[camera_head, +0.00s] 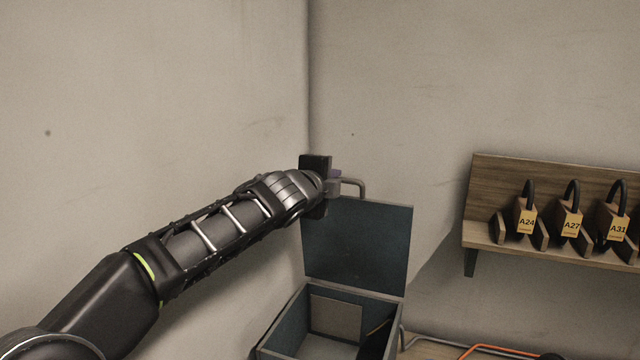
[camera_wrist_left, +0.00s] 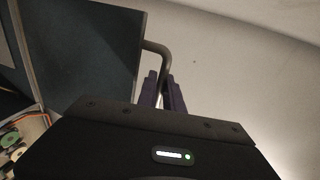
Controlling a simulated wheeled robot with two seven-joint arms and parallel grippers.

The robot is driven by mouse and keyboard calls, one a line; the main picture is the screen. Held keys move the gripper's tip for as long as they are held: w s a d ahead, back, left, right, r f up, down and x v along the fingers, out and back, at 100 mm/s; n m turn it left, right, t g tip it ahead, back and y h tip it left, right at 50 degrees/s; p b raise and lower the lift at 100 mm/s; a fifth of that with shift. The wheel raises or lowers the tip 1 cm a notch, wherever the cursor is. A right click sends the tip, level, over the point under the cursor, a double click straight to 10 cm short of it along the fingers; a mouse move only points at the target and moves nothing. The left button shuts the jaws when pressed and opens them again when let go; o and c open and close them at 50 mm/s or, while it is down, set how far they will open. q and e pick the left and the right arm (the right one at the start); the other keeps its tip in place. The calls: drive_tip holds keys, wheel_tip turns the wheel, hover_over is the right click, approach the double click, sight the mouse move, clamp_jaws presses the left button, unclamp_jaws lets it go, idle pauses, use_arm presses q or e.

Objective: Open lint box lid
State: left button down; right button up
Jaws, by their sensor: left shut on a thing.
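The lint box (camera_head: 281,333) is a dark blue-grey box at the bottom middle of the head view. Its lid (camera_head: 357,243) stands upright at the back of the box, so the inside shows. A grey bent handle (camera_head: 353,183) sticks up from the lid's top edge. My left gripper (camera_head: 337,183) is at the handle, its jaws shut on it. In the left wrist view the purple fingers (camera_wrist_left: 166,92) meet the handle (camera_wrist_left: 158,48) beside the dark lid (camera_wrist_left: 85,45). My right gripper is in neither view.
A wooden shelf (camera_head: 560,255) on the right wall holds several tagged blocks with black loops. Orange tubing (camera_head: 500,349) lies on a wooden surface right of the box. Walls stand close behind the lid and to the left.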

use_arm(q)
drive_tip(key=shift+w, duration=0.15)
drive_tip(key=c, duration=1.5)
unclamp_jaws()
drive_tip(key=b+v, duration=0.2)
drive_tip(key=v, duration=0.6)
